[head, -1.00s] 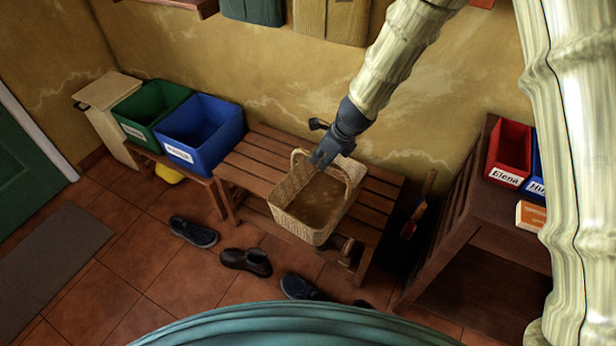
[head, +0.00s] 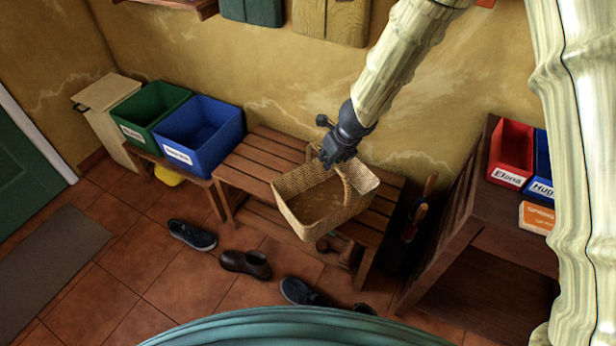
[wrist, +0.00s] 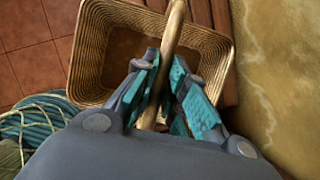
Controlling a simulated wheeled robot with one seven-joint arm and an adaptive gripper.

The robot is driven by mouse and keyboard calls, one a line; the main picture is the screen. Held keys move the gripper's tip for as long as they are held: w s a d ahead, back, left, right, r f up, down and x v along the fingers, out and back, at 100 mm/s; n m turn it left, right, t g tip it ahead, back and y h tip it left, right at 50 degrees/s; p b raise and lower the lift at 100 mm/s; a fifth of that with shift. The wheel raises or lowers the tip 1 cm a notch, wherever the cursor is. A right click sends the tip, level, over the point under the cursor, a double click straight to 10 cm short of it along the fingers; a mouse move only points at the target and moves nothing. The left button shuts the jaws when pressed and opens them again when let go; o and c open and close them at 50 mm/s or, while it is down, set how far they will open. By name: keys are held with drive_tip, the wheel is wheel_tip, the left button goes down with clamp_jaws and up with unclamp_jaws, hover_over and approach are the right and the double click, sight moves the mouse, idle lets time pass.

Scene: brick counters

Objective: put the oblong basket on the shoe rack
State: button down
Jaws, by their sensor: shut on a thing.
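The oblong basket (head: 295,213) is woven and tan, with an arched handle (head: 345,187). In the head view it is over the slatted wooden shoe rack (head: 262,150), toward its front edge; I cannot tell whether it touches the slats. My gripper (head: 333,160) is above the basket, shut on the handle. In the wrist view the teal finger pads of my gripper (wrist: 167,95) are on both sides of the handle (wrist: 172,35), and the basket (wrist: 88,55) opens below, empty.
A blue bin (head: 205,160) and a green bin (head: 130,108) stand on a low bench at the left. Several shoes (head: 245,263) lie on the tiled floor in front. A dark wooden unit (head: 505,212) with a red bin (head: 510,148) stands at the right.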

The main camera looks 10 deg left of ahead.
drive_tip(key=shift+d+m, duration=0.25)
drive_tip(key=shift+m, duration=0.15)
drive_tip(key=shift+s, duration=0.1)
drive_tip(key=s+d+m+t+h+b, duration=0.1)
drive_tip(key=s+d+m+h+b, duration=0.35)
drive_tip(key=d+m, duration=0.55)
drive_tip(key=w+a+f, duration=0.2)
drive_tip(key=w, duration=0.5)
drive_tip(key=w+a+f+m, duration=0.1)
drive_tip(key=w+a+f, duration=0.2)
drive_tip(key=w, duration=0.5)
drive_tip(key=shift+a+f+m+p, duration=0.15)
drive_tip(key=shift+f+m+p, duration=0.15)
drive_tip(key=shift+p, duration=0.15)
